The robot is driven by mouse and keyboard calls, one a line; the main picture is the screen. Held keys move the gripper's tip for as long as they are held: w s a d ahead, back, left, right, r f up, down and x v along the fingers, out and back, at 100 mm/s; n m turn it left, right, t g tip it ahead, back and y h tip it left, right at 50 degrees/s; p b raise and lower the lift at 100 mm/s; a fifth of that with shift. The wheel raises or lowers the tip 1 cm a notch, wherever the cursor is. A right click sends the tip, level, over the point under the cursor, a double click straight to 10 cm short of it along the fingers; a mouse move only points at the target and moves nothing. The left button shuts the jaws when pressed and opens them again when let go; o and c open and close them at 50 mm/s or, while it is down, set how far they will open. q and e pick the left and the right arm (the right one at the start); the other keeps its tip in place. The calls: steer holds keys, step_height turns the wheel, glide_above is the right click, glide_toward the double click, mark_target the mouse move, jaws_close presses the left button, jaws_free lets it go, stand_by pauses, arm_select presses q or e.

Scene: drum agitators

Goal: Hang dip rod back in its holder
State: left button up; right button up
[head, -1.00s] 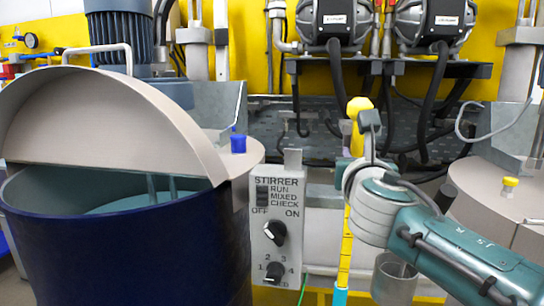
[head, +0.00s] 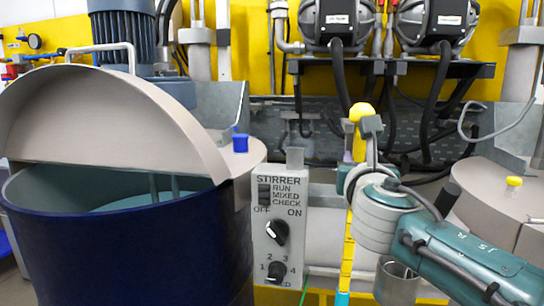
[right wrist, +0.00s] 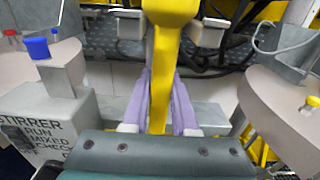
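The dip rod (head: 347,262) is a long, thin yellow rod with dark marks, a thick rounded yellow top and a cyan lower end. It stands about upright right of the stirrer panel in the head view. My right gripper (head: 362,130) is at its thick top. In the right wrist view the yellow handle (right wrist: 172,25) runs between the lilac finger pads of the gripper (right wrist: 166,70), which close in on both sides of it. A grey open cup (head: 397,284) is below my right wrist, partly hidden by my arm. I cannot tell whether it is the holder. My left gripper is out of view.
A dark blue drum (head: 130,255) with a half-raised grey lid (head: 110,115) stands at left. The stirrer panel (head: 280,235) is between drum and rod. Another drum lid (head: 490,195) is at right. Pumps (head: 335,20) and black hoses hang behind.

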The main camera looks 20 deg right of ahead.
steer(key=o, duration=0.5)
steer(key=shift+s+a, duration=0.1)
